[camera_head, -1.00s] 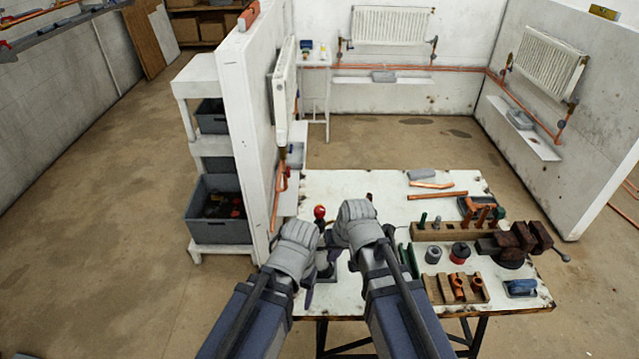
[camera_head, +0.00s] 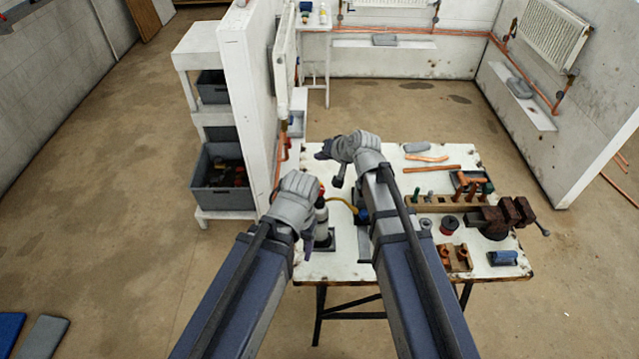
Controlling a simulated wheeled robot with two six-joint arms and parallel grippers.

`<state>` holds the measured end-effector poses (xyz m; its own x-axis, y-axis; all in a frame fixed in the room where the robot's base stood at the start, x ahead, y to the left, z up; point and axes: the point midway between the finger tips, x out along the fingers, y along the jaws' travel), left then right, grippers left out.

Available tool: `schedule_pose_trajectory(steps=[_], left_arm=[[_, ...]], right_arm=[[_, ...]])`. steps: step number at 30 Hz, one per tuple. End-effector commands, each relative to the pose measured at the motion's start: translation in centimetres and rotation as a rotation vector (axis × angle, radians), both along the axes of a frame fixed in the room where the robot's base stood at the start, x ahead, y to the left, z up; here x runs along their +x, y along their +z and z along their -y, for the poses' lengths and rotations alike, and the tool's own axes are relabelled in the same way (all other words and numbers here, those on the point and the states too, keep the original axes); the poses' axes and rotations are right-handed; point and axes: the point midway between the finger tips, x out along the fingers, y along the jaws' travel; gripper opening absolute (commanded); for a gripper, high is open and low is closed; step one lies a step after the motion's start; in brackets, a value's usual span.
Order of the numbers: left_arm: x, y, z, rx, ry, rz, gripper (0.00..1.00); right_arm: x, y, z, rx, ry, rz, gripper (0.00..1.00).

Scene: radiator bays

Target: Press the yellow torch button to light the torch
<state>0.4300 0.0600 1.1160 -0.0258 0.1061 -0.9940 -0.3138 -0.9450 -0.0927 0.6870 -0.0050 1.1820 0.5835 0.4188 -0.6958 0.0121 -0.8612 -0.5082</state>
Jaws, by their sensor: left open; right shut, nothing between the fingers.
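A pale bottle with a dark top (camera_head: 321,217) stands upright on the white workbench, partly hidden by my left gripper (camera_head: 312,226). A red part shows at its top. A yellow hose (camera_head: 345,203) curves from beside it to a small blue part (camera_head: 362,215), mostly hidden by my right arm; I cannot tell whether this is the torch. My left gripper is open at the bottle's left side; I cannot tell whether it touches. My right gripper (camera_head: 327,158) is shut and empty, above and beyond the bottle, pointing left. I cannot make out the yellow button or a flame.
A white partition (camera_head: 248,110) with a radiator stands close on the left.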

Motion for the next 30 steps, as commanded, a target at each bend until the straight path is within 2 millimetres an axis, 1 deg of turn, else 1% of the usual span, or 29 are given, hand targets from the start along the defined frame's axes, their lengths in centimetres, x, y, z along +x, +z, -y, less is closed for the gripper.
schedule_pose_trajectory(steps=[5,8,11,21,24,27,30], left_arm=[[0.0,-0.6,0.0,0.000,-0.001,0.000,0.70],[0.0,-1.4,0.0,0.000,-0.002,0.000,0.70],[0.0,-2.4,0.0,0.001,-0.003,0.000,0.70],[0.0,-7.1,0.0,0.002,-0.013,-0.001,0.70],[0.0,-8.1,0.0,0.002,-0.014,-0.001,0.70],[0.0,-8.7,0.0,0.002,-0.015,-0.001,0.70],[0.0,-8.9,0.0,0.002,-0.015,-0.001,0.70]], right_arm=[[0.0,-0.7,0.0,-0.001,0.001,-0.001,0.00],[0.0,-1.4,0.0,-0.001,0.001,-0.001,0.00],[0.0,-2.5,0.0,-0.001,0.001,-0.001,0.00],[0.0,-7.1,0.0,-0.001,0.001,-0.001,0.00],[0.0,-8.2,0.0,-0.001,0.001,-0.001,0.00],[0.0,-8.8,0.0,-0.001,0.001,-0.001,0.00],[0.0,-8.9,0.0,-0.001,0.001,-0.001,0.00]])
